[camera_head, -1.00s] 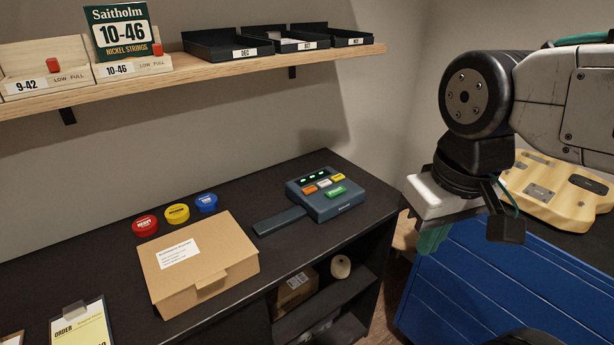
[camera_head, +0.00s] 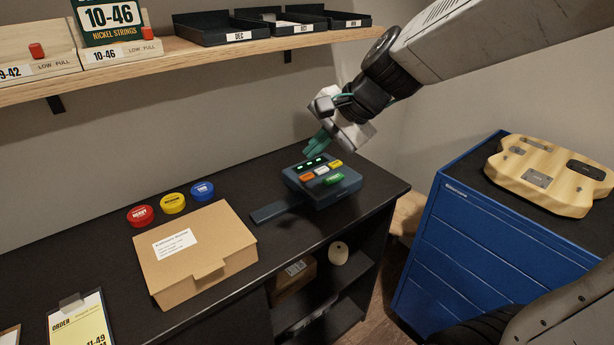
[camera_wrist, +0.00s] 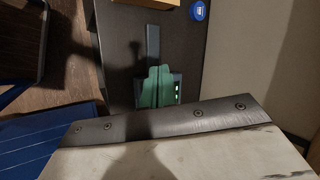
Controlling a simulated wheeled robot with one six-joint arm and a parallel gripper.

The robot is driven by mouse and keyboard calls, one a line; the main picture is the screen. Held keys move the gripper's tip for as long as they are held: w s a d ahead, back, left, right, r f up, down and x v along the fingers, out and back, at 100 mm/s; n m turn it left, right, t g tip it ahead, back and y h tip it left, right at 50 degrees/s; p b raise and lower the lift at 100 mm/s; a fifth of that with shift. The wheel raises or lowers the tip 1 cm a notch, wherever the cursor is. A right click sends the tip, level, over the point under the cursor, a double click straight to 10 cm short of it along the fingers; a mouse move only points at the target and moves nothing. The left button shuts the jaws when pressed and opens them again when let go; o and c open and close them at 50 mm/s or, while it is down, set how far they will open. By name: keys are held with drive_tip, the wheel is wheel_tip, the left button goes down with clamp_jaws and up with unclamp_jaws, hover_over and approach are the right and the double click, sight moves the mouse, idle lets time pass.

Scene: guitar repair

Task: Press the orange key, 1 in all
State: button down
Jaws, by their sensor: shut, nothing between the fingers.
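The orange key (camera_head: 306,178) is on the left of the key row on a dark blue-grey device (camera_head: 318,199). A white key (camera_head: 322,170), a yellow key (camera_head: 336,163) and a green key (camera_head: 334,179) are beside it. My gripper (camera_head: 313,148) is shut and empty, with green fingers, above the back of the device and apart from the orange key. In the wrist view the green fingers (camera_wrist: 155,88) cover most of the device, and the orange key is hidden there.
A cardboard box (camera_head: 207,268) and red, yellow and blue (camera_head: 202,190) round tins stand left of the device. A wooden shelf (camera_head: 190,54) with trays hangs above, near my arm. A blue cabinet (camera_head: 460,240) with a guitar body (camera_head: 550,175) stands at the right.

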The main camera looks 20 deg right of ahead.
drive_tip(key=w+d+f+m+t, duration=0.25)
drive_tip(key=w+m, duration=0.35)
drive_tip(key=w, duration=0.3)
drive_tip(key=m+h, duration=0.1)
drive_tip(key=m, duration=0.4)
hover_over(307, 177)
wheel_tip(307, 177, down, 3)
drive_tip(key=shift+s+d+f+t, duration=0.1)
drive_tip(key=shift+s+d+t, duration=0.1)
drive_tip(key=shift+d+t, duration=0.2)
drive_tip(key=shift+n, duration=0.3)
drive_tip(key=shift+f, duration=4.4)
drive_tip(key=shift+f, duration=0.15)
drive_tip(key=shift+f, duration=0.25)
